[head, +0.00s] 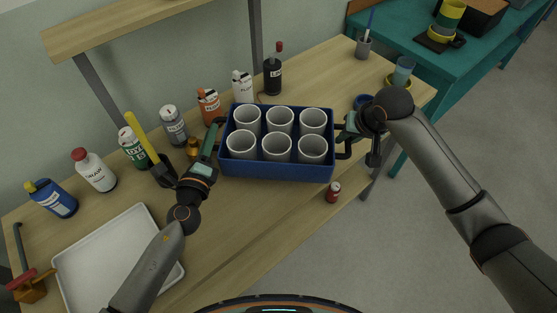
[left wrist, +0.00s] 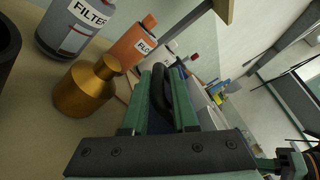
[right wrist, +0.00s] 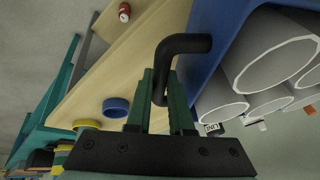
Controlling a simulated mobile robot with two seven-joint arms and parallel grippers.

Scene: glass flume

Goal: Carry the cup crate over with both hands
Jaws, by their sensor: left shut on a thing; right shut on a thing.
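The blue cup crate (head: 276,171) is in the middle of the head view, roughly level, with several white cups (head: 277,148) upright in two rows. My left gripper (head: 213,138) is shut on the dark handle (left wrist: 161,88) at the crate's left end. My right gripper (head: 346,136) is shut on the black handle (right wrist: 184,44) at its right end. The crate's blue wall (right wrist: 212,35) and cup rims also show in the right wrist view. The crate's underside is hidden, so I cannot tell whether it touches the bench.
Several bottles line the back of the wooden bench (head: 222,222). A brass bottle (head: 193,148) stands close to my left gripper. A red can (head: 333,191) is near the front edge. A white tray (head: 120,255) lies at left. A teal table (head: 470,50) stands beyond, at upper right.

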